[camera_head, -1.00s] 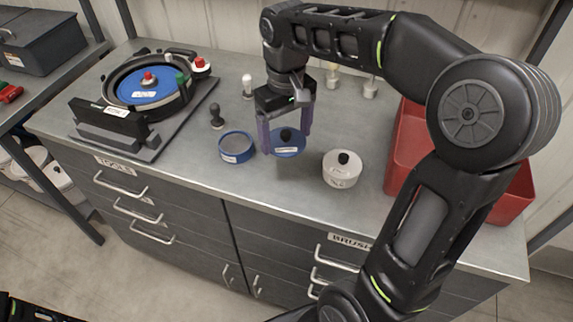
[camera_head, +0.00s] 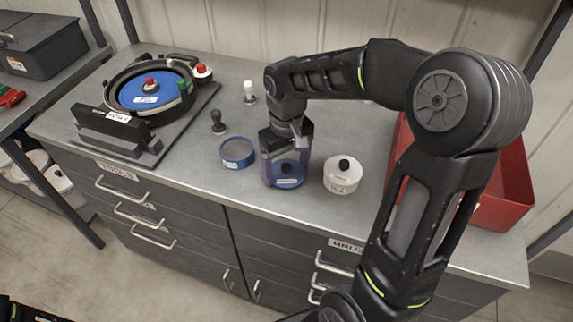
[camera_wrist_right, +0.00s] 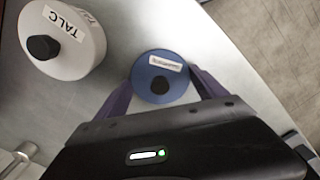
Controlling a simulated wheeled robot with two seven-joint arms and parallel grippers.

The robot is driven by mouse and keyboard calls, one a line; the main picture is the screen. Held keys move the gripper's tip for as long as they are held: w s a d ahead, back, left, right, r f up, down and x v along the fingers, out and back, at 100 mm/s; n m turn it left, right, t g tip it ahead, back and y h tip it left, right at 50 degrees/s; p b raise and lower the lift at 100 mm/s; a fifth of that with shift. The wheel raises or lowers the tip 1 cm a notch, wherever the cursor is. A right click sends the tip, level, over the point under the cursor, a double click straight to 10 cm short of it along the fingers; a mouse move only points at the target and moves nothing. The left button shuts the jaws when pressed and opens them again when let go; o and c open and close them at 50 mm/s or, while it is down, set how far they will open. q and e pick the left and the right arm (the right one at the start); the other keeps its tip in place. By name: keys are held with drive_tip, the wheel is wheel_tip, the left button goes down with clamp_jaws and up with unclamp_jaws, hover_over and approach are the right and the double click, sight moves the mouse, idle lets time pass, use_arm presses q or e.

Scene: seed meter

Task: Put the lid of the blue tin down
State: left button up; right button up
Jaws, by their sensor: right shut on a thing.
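The blue lid (camera_head: 289,182) with its black knob and pale label is between the fingers of my right gripper (camera_head: 284,178), at or just above the bench top; I cannot tell whether it touches. In the right wrist view the lid (camera_wrist_right: 172,95) lies between both purple fingers, knob toward the camera. My right gripper is shut on it. The blue tin (camera_head: 237,157) stands uncovered just left of the gripper. My left gripper is out of view.
A white talc tin (camera_head: 343,179) with a black knob stands close right of the lid. A red bin (camera_head: 509,190) is farther right. A dark and a white hand stamp (camera_head: 217,123) stand behind the blue tin. The seed meter (camera_head: 150,92) sits at left. The bench front is clear.

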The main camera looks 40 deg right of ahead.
sight(286, 167)
drive_tip(key=shift+f, duration=0.2)
drive_tip(key=o, duration=1.3)
drive_tip(key=shift+r, duration=0.1)
drive_tip(key=shift+r, duration=0.5)
wheel_tip(286, 167, up, 11)
drive_tip(key=shift+r, duration=0.15)
